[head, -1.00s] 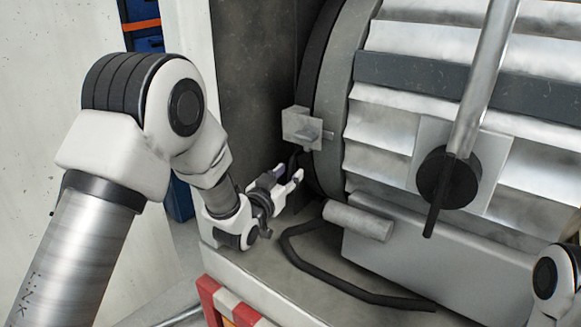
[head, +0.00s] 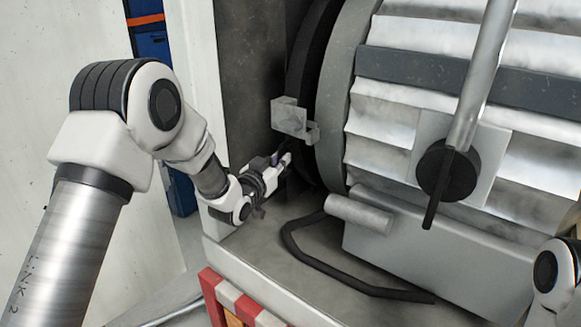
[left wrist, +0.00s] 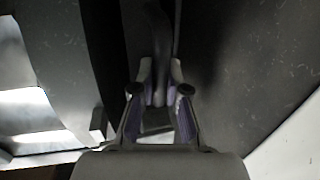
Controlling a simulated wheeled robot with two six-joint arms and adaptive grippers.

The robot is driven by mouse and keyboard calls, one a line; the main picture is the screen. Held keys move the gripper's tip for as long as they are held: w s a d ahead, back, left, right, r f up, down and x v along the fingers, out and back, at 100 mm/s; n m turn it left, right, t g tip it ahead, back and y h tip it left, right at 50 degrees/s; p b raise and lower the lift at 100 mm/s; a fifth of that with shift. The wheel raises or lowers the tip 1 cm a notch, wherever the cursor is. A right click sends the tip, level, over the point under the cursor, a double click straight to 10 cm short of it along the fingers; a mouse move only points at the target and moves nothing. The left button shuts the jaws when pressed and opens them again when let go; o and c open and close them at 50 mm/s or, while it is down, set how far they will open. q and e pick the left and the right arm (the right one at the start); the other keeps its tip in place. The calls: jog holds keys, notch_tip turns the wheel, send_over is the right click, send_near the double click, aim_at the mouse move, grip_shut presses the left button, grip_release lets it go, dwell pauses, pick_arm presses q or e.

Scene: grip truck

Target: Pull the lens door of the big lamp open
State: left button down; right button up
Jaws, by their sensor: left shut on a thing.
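The big lamp (head: 440,85) is a ribbed grey metal drum on the right of the head view. Its lens door (head: 303,75) is the dark ring at the drum's left end, with a gap between it and the grey rim. A pale latch block (head: 289,118) sits at the door's edge. My left gripper (head: 282,161) is below the block, beside the door. In the left wrist view its fingers (left wrist: 158,95) are closed around a dark upright handle (left wrist: 159,60). The handle is mostly hidden in the head view. My right gripper is out of view.
A grey wall panel (head: 250,75) stands close behind my left gripper. A black bent bar (head: 330,270) and a grey cylinder (head: 360,213) lie in front of the drum. A lever with a black knob (head: 447,172) projects from the drum.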

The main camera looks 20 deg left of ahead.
pick_arm(q)
jog(key=a, duration=0.1)
jog(key=w+a, duration=0.1)
jog(key=a, duration=0.1)
jog(key=w+a, duration=0.1)
jog(key=a, duration=0.1)
jog(key=shift+w+r, duration=0.1)
jog(key=shift+w, duration=0.15)
jog(key=c, duration=1.2)
grip_release()
jog(key=shift+s, duration=0.1)
jog(key=shift+s, duration=0.1)
jog(key=s, duration=0.4)
jog(key=s+a, duration=0.1)
jog(key=s, duration=0.6)
jog(key=shift+s+a, duration=0.35)
jog(key=shift+a, duration=0.05)
